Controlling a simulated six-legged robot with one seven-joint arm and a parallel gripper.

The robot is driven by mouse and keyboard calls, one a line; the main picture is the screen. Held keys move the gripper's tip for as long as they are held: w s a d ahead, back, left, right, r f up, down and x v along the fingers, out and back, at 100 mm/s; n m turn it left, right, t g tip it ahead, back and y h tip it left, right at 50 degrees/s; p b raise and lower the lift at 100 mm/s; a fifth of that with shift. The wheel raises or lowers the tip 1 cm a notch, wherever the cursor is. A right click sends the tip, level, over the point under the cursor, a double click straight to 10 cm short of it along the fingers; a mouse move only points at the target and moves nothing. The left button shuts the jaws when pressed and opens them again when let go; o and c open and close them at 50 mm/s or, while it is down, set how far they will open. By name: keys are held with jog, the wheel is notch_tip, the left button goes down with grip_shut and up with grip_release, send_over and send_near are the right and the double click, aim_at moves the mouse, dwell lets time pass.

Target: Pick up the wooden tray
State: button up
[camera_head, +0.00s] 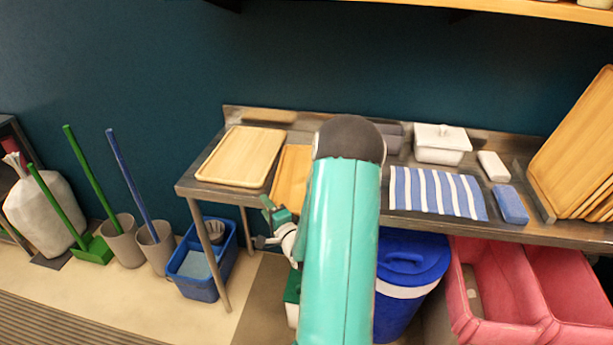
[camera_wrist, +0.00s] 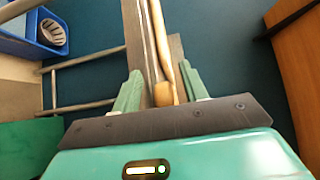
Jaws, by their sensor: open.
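A flat light-wood tray (camera_head: 242,156) lies on the left end of the metal table. A second wooden tray (camera_head: 292,177) lies to its right, partly hidden behind my arm. My gripper (camera_head: 270,217) is at the table's front edge, below and in front of the second tray. In the wrist view my gripper (camera_wrist: 161,88) is open, with a finger on each side of a thin wooden tray edge (camera_wrist: 160,55) seen end-on. I cannot tell whether the fingers touch it.
The metal table (camera_head: 205,190) also holds a striped cloth (camera_head: 437,192), a white container (camera_head: 441,144), a blue block (camera_head: 510,204) and leaning wooden boards (camera_head: 575,150). Below are a blue bucket (camera_head: 203,262), a blue bin (camera_head: 408,270) and red crates (camera_head: 500,290). Floor at left front is clear.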

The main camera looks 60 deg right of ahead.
jog(key=shift+s+d+r, duration=0.1)
jog(key=shift+s+r, duration=0.1)
jog(key=shift+w+f, duration=0.15)
jog(key=shift+w, duration=0.1)
jog(key=shift+s, duration=0.25)
jog(key=c, duration=0.3)
grip_shut()
jog(key=shift+w+r, duration=0.1)
jog(key=shift+r, duration=0.15)
